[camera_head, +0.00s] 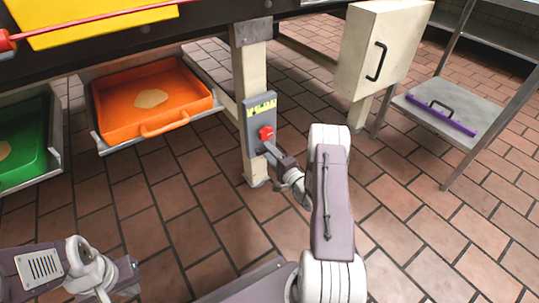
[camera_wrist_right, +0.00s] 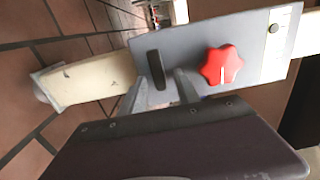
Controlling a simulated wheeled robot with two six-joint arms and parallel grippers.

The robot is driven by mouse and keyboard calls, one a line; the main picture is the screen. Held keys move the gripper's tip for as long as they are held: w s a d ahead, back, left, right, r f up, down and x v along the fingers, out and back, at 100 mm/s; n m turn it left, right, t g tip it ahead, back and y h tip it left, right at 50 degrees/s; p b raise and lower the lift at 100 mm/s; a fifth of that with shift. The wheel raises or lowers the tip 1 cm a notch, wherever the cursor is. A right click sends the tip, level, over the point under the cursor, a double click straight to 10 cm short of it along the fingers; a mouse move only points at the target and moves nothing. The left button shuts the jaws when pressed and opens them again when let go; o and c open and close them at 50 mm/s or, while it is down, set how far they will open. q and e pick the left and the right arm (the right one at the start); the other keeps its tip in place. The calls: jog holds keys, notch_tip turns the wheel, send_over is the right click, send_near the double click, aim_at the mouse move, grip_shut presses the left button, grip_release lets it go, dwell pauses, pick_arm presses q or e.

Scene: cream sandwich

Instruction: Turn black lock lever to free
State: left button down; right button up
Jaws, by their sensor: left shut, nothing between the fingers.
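The black lock lever (camera_wrist_right: 156,75) is a short dark bar on a grey panel (camera_wrist_right: 195,45), beside a red star-shaped knob (camera_wrist_right: 221,65). In the right wrist view my right gripper (camera_wrist_right: 162,80) has its fingers apart, one on each side of the lever's lower end. I see no clear contact with it. In the head view the grey panel (camera_head: 253,108) is on a cream post, and my right gripper (camera_head: 270,149) is just below the red knob (camera_head: 265,133), where it hides the lever. My left gripper (camera_head: 131,268) is shut and empty at the lower left.
An orange tray (camera_head: 113,127) and a green tray (camera_head: 36,170) stand left of the post. A cream cabinet (camera_head: 362,55) with a black handle is at the right. A purple bar (camera_head: 455,122) lies on a metal shelf. The tiled floor is clear around the post.

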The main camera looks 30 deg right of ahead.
grip_shut()
jog(key=shift+s+a+f+m+p, duration=0.1)
jog(key=shift+a+f+m+p, duration=0.4)
jog(key=shift+m+p, duration=1.4)
jog(key=shift+a+f+m+p, duration=0.35)
jog(key=shift+f+m+p, duration=0.35)
jog(key=shift+m, duration=2.25)
jog(key=shift+s+a+f+m+p, duration=0.1)
jog(key=shift+a+f+m+p, duration=0.4)
jog(key=shift+m+p, duration=1.4)
jog(key=shift+m+b, duration=0.55)
jog(key=shift+m, duration=0.1)
grip_release()
